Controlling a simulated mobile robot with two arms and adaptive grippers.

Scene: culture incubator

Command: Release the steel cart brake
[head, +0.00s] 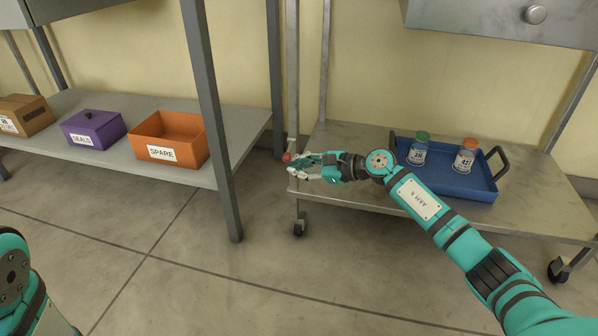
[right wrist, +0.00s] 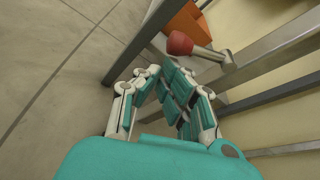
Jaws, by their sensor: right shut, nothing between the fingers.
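The steel cart (head: 530,215) stands at the right, with a caster (head: 299,228) under its front left corner. A red knob (head: 287,157) sits low by the cart's left post. In the right wrist view the red knob (right wrist: 180,43) is on the end of a short pale lever (right wrist: 212,55), just beyond my fingertips. My right gripper (head: 296,169) is shut and empty, beside the knob; the right wrist view shows its fingers (right wrist: 166,82) together with a small gap to the knob. Whether they touch it cannot be told from the head view. My left gripper is out of view.
A blue tray (head: 455,187) with a green-capped jar (head: 419,150) and an orange-capped jar (head: 465,156) stands on the cart's lower shelf. Left, a rack shelf (head: 95,160) holds an orange SPARE bin (head: 190,150) and a purple SEALS box (head: 95,128). The floor in front is clear.

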